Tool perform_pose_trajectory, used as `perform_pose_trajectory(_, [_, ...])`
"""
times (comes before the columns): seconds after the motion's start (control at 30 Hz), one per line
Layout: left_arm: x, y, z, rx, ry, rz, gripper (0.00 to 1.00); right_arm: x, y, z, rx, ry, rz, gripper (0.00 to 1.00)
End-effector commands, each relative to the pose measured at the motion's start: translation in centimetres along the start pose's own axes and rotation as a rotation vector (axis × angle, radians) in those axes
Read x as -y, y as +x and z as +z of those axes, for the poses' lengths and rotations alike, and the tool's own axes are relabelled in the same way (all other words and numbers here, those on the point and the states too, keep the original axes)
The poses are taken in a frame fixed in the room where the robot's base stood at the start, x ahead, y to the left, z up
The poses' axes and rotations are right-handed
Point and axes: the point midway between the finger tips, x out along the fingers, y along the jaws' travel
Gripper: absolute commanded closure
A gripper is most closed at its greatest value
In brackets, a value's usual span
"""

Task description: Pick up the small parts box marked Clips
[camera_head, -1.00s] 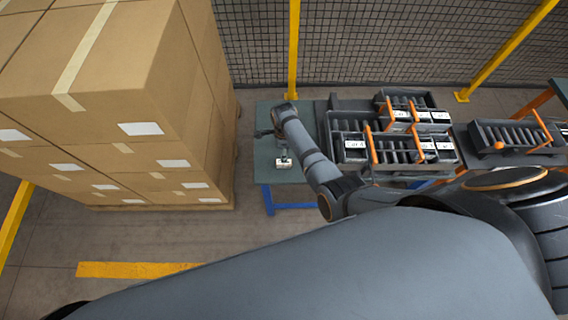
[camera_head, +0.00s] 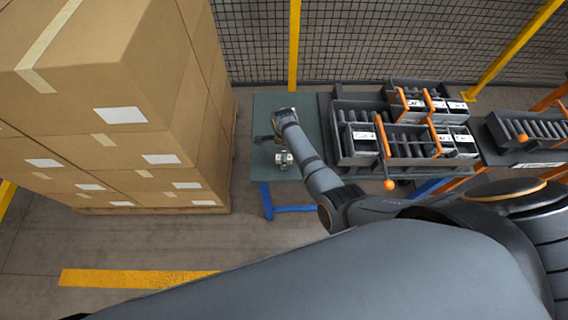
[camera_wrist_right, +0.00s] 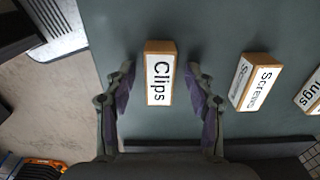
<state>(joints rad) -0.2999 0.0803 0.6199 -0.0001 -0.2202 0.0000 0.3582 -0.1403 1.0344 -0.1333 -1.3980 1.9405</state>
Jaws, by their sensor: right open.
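The small parts box marked Clips (camera_wrist_right: 160,88) stands on the green table (camera_wrist_right: 220,22), its white label facing the camera in the right wrist view. My right gripper (camera_wrist_right: 161,72) is open, with one finger on each side of the box and a gap visible on both sides. It is not holding the box. In the head view my right arm reaches over the green table (camera_head: 312,108); a small pale item (camera_head: 284,160) shows by the hand, its label unreadable. My left gripper is not in view.
A box marked Screws (camera_wrist_right: 257,82) stands to the right of Clips, and another box (camera_wrist_right: 310,92), partly cut off, lies beyond it. A roller rack with labelled bins (camera_head: 345,158) adjoins the table's right side. Stacked cartons (camera_head: 110,60) stand left. Wire mesh (camera_head: 390,40) closes the back.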

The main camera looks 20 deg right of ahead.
Motion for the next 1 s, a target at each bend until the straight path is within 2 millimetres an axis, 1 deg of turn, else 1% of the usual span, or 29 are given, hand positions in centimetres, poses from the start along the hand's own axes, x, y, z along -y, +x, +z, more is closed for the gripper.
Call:
perform_pose_trajectory(0.03, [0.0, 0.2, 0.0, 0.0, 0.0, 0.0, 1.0, 0.1, 0.1, 0.0, 0.001, 0.0, -0.001, 0.45])
perform_pose_trajectory(0.17, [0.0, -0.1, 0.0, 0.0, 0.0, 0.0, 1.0, 0.0, -0.1, 0.0, 0.0, 0.0, -0.001, 0.45])
perform_pose_trajectory(0.2, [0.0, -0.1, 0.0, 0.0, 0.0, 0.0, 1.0, 0.0, -0.1, 0.0, 0.0, 0.0, -0.001, 0.47])
perform_pose_trajectory(0.6, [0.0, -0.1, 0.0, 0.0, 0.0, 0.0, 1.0, 0.0, -0.1, 0.0, 0.0, 0.0, 0.0, 1.0])
perform_pose_trajectory(0.87, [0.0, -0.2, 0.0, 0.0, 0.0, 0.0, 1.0, 0.0, -0.2, 0.0, 0.0, 0.0, 0.0, 1.0])
perform_pose_trajectory(1.0, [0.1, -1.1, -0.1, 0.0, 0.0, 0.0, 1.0, 0.0, -1.1, 0.0, 0.0, 0.0, -0.001, 1.0])
